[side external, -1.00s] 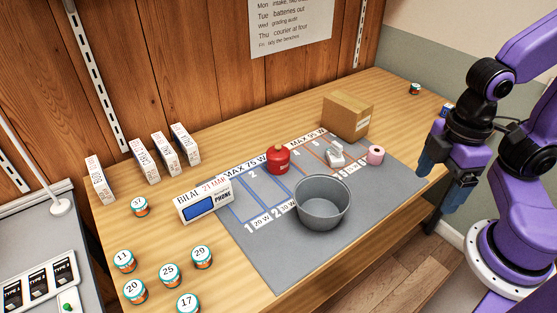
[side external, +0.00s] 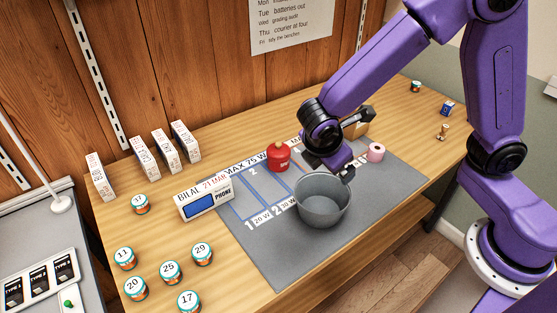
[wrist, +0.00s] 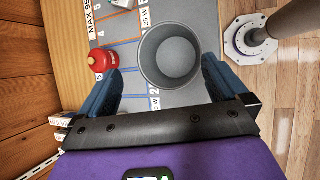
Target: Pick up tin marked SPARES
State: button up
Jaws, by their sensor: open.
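A red tin (side external: 279,158) with a knobbed lid stands upright at the back of the grey mat; its pale label is too small to read. It also shows in the wrist view (wrist: 102,61), beyond and left of the left fingertip. My gripper (side external: 345,173) is over the mat, right of the red tin and close to the far rim of a grey bucket (side external: 322,205). In the wrist view, my gripper (wrist: 161,66) has its fingers wide apart and empty, with the bucket (wrist: 169,58) below between them. In the side view the fingers are partly hidden.
The mat (side external: 280,262) has printed wattage lanes. A pink roll (side external: 376,153) stands right of my gripper. A cardboard box (side external: 356,129) is mostly behind my arm. A phone box (side external: 206,201), white cartons (side external: 143,158) and several numbered tins (side external: 171,271) are left. The front mat is clear.

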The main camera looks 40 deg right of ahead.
jog(key=w+a+f+n+t+h, duration=0.2)
jog(key=w+a+f+n+h, duration=0.15)
jog(key=w+f, duration=0.4)
jog(key=n+t+h, duration=0.1)
jog(key=n+t, duration=0.2)
jog(key=n, duration=0.1)
send_near(276, 161)
jog(key=x, duration=0.8)
jog(key=shift+d+f, duration=0.15)
jog(key=shift+w+x, duration=0.25)
jog(key=shift+x, duration=2.45)
jog(key=shift+r, duration=0.2)
jog(key=c, duration=1)
